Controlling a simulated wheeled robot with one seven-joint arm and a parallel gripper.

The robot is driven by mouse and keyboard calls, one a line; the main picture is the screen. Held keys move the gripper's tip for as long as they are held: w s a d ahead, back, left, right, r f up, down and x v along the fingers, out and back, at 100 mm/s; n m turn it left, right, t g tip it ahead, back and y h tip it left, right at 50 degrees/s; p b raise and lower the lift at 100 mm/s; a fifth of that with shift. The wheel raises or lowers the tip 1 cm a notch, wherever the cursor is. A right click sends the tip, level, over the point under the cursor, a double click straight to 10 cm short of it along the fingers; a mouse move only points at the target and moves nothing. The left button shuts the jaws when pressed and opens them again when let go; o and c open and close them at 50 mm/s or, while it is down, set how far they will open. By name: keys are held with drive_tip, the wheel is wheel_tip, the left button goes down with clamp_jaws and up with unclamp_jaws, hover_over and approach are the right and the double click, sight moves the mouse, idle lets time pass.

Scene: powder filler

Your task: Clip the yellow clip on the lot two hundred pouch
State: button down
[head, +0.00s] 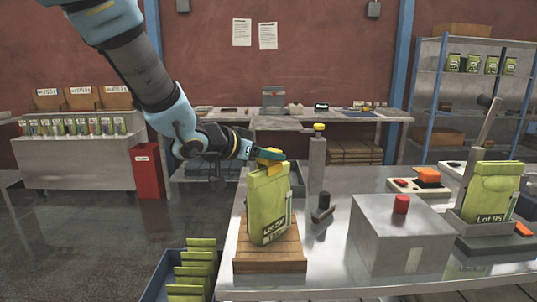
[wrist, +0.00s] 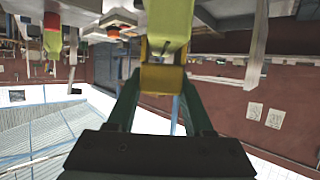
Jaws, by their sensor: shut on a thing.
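A green pouch labelled Lot 200 (head: 268,205) stands upright on a wooden board on the steel table. My gripper (head: 272,155) is at the top of this pouch, shut on the yellow clip (head: 269,156). In the wrist view the yellow clip (wrist: 162,78) sits between my fingers (wrist: 160,90), with the pouch's green top (wrist: 169,25) against it. The clip appears to be at the pouch's top edge; whether it grips the pouch is hard to tell.
A second green pouch, Lot 95 (head: 490,190), stands in a holder at the right. A metal box with a red knob (head: 401,204) is between them. A blue bin of green pouches (head: 190,275) is at the front left. A post with a yellow top (head: 318,150) stands behind.

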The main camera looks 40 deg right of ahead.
drive_tip(key=shift+f+b, duration=0.45)
drive_tip(key=shift+f, duration=0.2)
drive_tip(key=shift+c, duration=1.1)
unclamp_jaws()
drive_tip(key=shift+a, duration=0.1)
drive_tip(key=v, duration=1.1)
drive_tip(key=w+a+f+n+t+y, duration=0.3)
drive_tip(key=w+a+f+n+y, duration=0.1)
drive_tip(key=w+a, duration=0.4)
drive_tip(key=w+a+f+n+t+y, duration=0.35)
drive_tip(key=w+a, duration=0.35)
drive_tip(key=a, duration=0.3)
drive_tip(key=a+f+n+g+y, duration=0.2)
drive_tip(key=a+f+n+y, duration=0.25)
drive_tip(key=a, duration=0.65)
drive_tip(key=s+a+f+n+g+y, duration=0.1)
drive_tip(key=s+a+f+n+g, duration=0.2)
drive_tip(key=s+a, duration=0.6)
wheel_tip(320, 180, down, 3)
drive_tip(key=shift+s+a+r+n+g, duration=0.3)
drive_tip(key=shift+s+g, duration=0.1)
drive_tip(key=shift+g, duration=0.25)
